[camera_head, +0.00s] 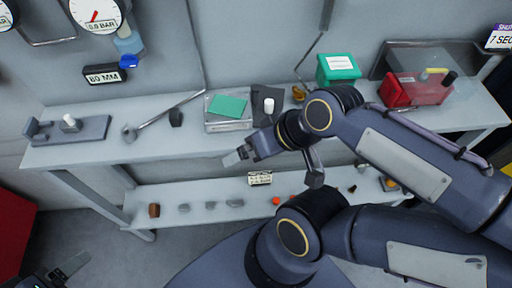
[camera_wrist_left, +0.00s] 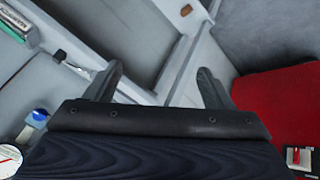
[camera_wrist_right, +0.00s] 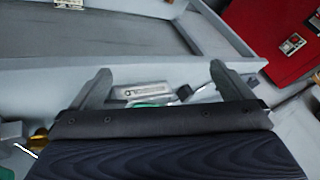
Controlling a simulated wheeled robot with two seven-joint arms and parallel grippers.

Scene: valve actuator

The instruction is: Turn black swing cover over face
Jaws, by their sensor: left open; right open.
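A pale metal block (camera_head: 229,124) with a green top face (camera_head: 228,106) stands on the bench. A flat black plate (camera_head: 262,119), which looks like the swing cover, lies just right of it, with a white knob at it; the green face is uncovered. The block also shows between the fingers in the right wrist view (camera_wrist_right: 150,88). My right gripper (camera_head: 237,157) is open and empty, in front of the block and apart from it. My left gripper (camera_head: 65,270) is at the lower left, away from the bench; it is open and empty in the left wrist view (camera_wrist_left: 158,85).
The bench (camera_head: 165,150) carries a wrench (camera_head: 165,115), a grey fixture (camera_head: 85,130), a green box (camera_head: 338,68) and a red box (camera_head: 415,90). A lower shelf (camera_head: 175,225) holds several small parts. A red cabinet (camera_head: 15,215) stands at the left.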

